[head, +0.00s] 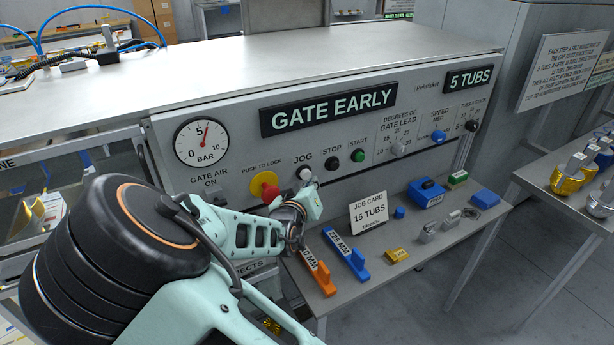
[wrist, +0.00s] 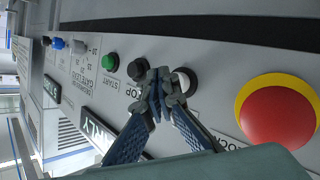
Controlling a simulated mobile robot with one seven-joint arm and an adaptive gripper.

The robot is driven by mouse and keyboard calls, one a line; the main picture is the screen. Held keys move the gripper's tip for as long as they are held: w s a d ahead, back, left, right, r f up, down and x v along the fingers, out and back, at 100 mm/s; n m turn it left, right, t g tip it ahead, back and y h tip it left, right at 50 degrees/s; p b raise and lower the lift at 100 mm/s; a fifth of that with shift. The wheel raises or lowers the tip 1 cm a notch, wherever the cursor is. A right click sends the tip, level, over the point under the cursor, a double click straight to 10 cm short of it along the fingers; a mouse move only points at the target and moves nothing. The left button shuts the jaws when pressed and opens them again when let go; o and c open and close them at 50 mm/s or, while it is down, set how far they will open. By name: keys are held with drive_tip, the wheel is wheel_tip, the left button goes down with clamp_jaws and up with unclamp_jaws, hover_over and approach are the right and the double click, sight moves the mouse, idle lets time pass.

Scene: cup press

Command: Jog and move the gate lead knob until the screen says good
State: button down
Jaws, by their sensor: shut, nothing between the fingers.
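The dark screen (head: 328,108) on the machine front reads "GATE EARLY". The gate lead knob (head: 398,150) is a small grey knob under the "DEGREES OF GATE LEAD" scale; it also shows in the wrist view (wrist: 79,46). The white jog button (head: 304,174) sits left of the black stop button (head: 332,163) and green start button (head: 358,155). My gripper (head: 313,186) is shut and empty in front of the jog button. In the wrist view its fingertips (wrist: 160,88) overlap the edge of the white button (wrist: 187,80); I cannot tell whether they touch it.
A red push-to-lock button (head: 265,186) on yellow is left of jog. The blue speed knob (head: 438,137) is right of the gate lead knob. A second sign (head: 469,80) reads "5 TUBS". The shelf below holds a job card (head: 368,212) and several coloured blocks.

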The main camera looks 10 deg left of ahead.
drive_tip(key=s+d, duration=0.1)
drive_tip(key=s, duration=0.1)
drive_tip(key=s+d, duration=0.2)
drive_tip(key=shift+s, duration=0.1)
idle(0.3)
idle(0.5)
